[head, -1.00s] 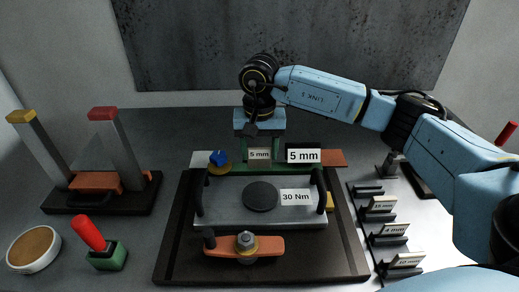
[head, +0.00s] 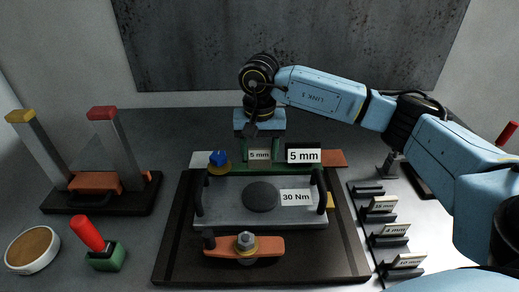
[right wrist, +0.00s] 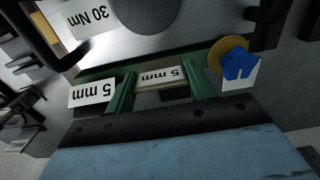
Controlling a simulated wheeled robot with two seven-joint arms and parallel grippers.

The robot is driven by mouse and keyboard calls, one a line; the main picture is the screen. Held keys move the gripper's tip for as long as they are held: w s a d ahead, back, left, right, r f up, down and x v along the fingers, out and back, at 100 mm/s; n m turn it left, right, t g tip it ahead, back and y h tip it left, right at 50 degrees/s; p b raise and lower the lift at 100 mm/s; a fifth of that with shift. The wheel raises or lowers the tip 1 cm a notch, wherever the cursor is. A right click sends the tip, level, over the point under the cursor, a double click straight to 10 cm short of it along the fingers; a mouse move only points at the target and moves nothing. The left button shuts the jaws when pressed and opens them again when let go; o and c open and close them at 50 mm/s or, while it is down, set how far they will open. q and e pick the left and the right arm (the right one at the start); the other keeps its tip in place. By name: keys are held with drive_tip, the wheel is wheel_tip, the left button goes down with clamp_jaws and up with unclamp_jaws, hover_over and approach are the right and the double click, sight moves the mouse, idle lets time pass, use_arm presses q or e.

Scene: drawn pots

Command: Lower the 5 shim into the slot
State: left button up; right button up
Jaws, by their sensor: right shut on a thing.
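The 5 shim (head: 260,155) is a small plate with a "5 mm" label, upright at the back edge of the grey plate. My right gripper (head: 261,150) comes down from above with its green fingers on either side of the shim, shut on it. In the right wrist view the shim (right wrist: 161,77) sits between the two green fingers (right wrist: 162,88). A white "5 mm" card (head: 303,155) stands just right of the gripper. The slot itself is hidden behind the shim and fingers; I cannot tell how deep the shim sits. My left gripper is not in view.
A grey plate (head: 222,208) with two black handles and a "30 Nm" card (head: 296,197) lies in front, on a dark tray (head: 180,245). A blue knob (head: 218,158) is close left of the gripper. An orange clamp (head: 220,246) is in front. Labelled shims stand in a rack (head: 366,232) at right.

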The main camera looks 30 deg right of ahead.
sight(260, 162)
drive_tip(key=shift+f+b, duration=1.55)
drive_tip(key=shift+f, duration=0.5)
drive_tip(key=o, duration=1.1)
drive_tip(key=shift+o, duration=0.2)
wheel_tip(260, 162, up, 12)
drive_tip(key=shift+r+p, duration=0.25)
drive_tip(key=shift+p, duration=0.05)
drive_tip(key=shift+r, duration=0.5)
